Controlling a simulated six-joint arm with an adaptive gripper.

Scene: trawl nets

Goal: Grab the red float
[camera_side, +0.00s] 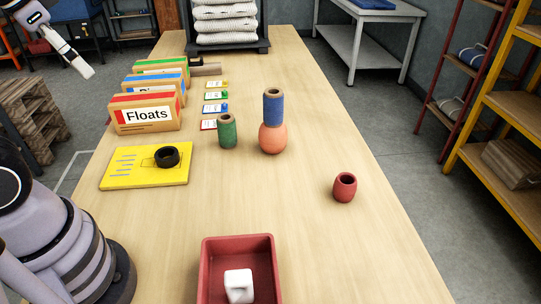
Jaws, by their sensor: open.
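The red float (344,188) is a small dark-red barrel shape with a hole in its top. It stands upright and alone on the right part of the wooden table. My gripper (62,64) shows only in part at the upper left edge, with a pale finger slanting down to the right. It is open, with nothing seen in it. It is far from the red float and high in the picture, left of the box row.
A blue cylinder (273,106) stands on an orange round float (272,139), beside a green float (227,131). A red tray (207,270) holds a white block. A black ring (166,157) lies on a yellow board (118,172). Bare table surrounds the red float.

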